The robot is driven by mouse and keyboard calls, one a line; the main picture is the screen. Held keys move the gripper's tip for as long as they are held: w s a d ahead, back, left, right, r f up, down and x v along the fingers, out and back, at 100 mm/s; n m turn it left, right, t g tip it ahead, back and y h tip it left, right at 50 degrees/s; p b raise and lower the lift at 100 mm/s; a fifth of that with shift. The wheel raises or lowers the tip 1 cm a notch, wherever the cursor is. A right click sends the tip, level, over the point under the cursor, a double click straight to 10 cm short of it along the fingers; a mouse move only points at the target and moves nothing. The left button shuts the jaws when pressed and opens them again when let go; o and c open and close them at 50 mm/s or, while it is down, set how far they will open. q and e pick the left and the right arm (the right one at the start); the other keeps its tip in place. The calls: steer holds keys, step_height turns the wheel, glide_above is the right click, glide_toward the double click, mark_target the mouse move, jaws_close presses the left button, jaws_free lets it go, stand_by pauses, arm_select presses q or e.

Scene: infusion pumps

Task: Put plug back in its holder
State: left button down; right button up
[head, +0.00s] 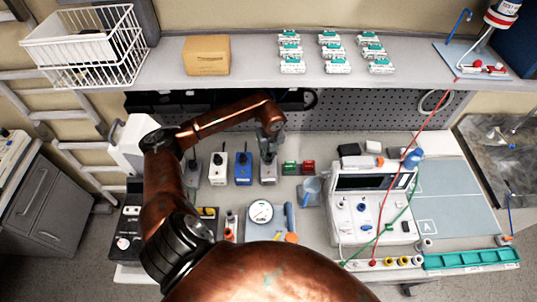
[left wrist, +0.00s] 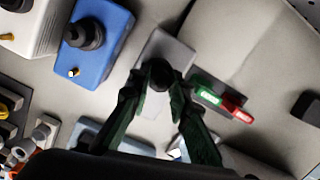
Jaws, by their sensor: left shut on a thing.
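My left gripper (head: 269,146) reaches down over a light grey block (head: 268,178) in the row at the back of the bench. In the left wrist view, the left gripper (left wrist: 158,84) has its dark green fingers shut on a black, round-topped plug (left wrist: 159,72). The plug stands over the grey block (left wrist: 172,47), which I take to be its holder. Whether the plug is seated in it or just above it, I cannot tell, as the fingers and the plug's top hide the contact. My right gripper is not in view.
A blue box (head: 243,169) with a black plug stands close left of the grey block, and a white box (head: 217,171) beyond it. Green (head: 290,168) and red (head: 308,167) small blocks lie to the right. A white instrument (head: 372,207) stands further right.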

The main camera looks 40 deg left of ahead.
arm_select(q)
steer(key=c, duration=1.7)
jaws_free()
steer(key=shift+o, duration=0.5)
steer(key=o, duration=0.4)
